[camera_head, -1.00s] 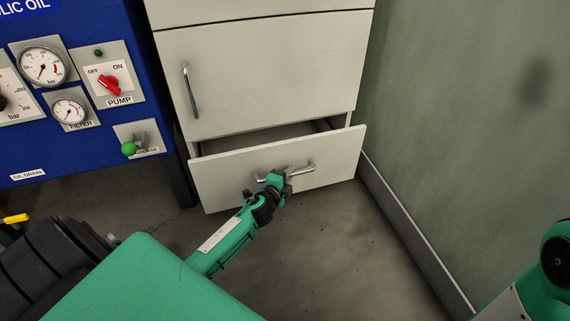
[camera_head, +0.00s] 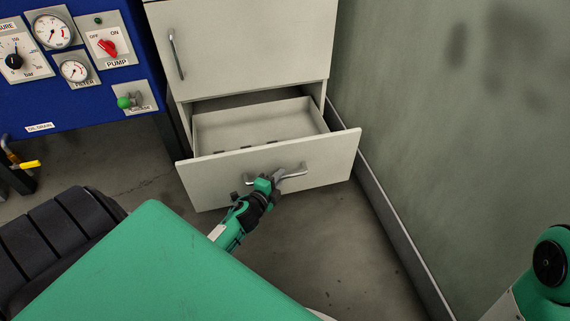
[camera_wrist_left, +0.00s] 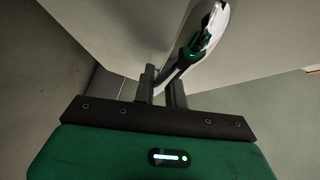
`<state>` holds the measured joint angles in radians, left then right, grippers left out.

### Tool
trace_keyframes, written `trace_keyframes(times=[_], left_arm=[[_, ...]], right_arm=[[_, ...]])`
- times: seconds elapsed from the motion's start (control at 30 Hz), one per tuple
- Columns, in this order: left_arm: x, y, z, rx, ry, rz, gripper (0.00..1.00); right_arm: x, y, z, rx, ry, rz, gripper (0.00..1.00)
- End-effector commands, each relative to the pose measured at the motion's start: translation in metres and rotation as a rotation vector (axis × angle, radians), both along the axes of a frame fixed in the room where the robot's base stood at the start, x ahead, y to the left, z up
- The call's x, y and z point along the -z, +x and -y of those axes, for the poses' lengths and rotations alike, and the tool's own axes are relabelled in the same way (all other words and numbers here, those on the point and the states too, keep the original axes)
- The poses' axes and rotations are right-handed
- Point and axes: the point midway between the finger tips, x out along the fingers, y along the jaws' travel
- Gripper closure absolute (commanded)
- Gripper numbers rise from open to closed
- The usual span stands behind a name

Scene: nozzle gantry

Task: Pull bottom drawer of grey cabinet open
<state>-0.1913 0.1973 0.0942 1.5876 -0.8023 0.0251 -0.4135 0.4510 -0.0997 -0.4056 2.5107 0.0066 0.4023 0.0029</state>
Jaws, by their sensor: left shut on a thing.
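The grey cabinet (camera_head: 245,45) stands at the back, and its bottom drawer (camera_head: 318,152) is pulled well out, so its bare inside floor shows. My left gripper (camera_head: 270,183) is shut on the metal bar handle (camera_head: 294,172) on the drawer's front. In the left wrist view the handle (camera_wrist_left: 217,25) rises from my left gripper (camera_wrist_left: 172,82), against the pale drawer front. The fingers partly hide the handle's left part in the head view. My right arm shows at the lower right edge, but its gripper is out of view.
A blue hydraulic panel (camera_head: 75,95) with gauges and a red pump switch stands left of the cabinet. A green wall (camera_head: 440,120) with a grey skirting runs close on the right. The floor (camera_head: 310,240) before the drawer is clear.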

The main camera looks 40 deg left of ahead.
Motion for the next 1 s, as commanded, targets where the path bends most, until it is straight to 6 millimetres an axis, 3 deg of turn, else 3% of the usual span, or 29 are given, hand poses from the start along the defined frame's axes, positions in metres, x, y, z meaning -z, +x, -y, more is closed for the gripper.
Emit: trace_keyframes(times=[0.2,0.67,0.7,0.8,1.0], left_arm=[[0.000,-0.013,0.017,0.003,-0.002,0.000,1.00],[0.000,-0.016,0.020,0.002,-0.001,0.000,1.00],[0.000,-0.016,0.020,0.002,-0.001,0.000,0.83],[0.000,-0.016,0.020,0.002,-0.001,0.000,0.66],[0.000,-0.016,0.019,0.001,-0.001,0.000,0.66]], right_arm=[[0.000,0.000,-0.001,-0.004,0.002,-0.003,0.64],[0.002,0.002,-0.001,-0.004,0.002,-0.012,0.64],[0.002,0.002,-0.001,-0.004,0.002,-0.012,0.64],[0.001,0.002,-0.001,-0.004,0.002,-0.010,0.64],[0.000,0.001,-0.001,-0.004,0.002,-0.004,0.64]])
